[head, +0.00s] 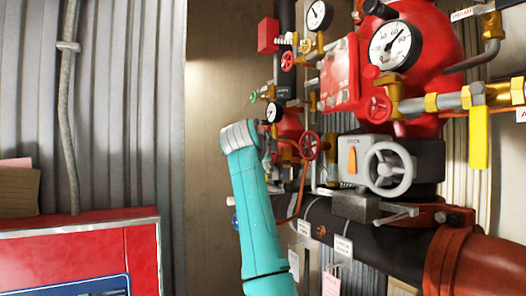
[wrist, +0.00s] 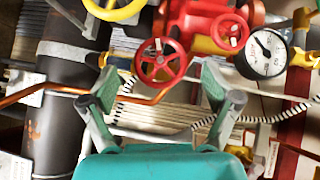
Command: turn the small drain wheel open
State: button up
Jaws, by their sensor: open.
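Several small wheels are in view and no label that I can read tells which is the drain wheel. In the wrist view a small red spoked wheel (wrist: 160,62) is just ahead of my gripper (wrist: 160,84), near the middle. My gripper's two fingers are spread apart with nothing between them, and the wheel appears beyond the fingertips, not clasped. A red wheel (head: 309,146) shows right of my arm in the head view, probably the same one. My gripper is hidden there behind my teal arm.
A large grey handwheel (head: 389,168) and a black pipe (head: 345,235) are right of my arm. A copper tube (wrist: 60,90) crosses near the left finger. A gauge (wrist: 265,53) and a yellow wheel (wrist: 116,9) are close by. A red cabinet (head: 80,240) stands at left.

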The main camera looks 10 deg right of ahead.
jog(key=v, duration=0.7)
jog(key=shift+s, duration=0.35)
jog(key=shift+a, duration=0.2)
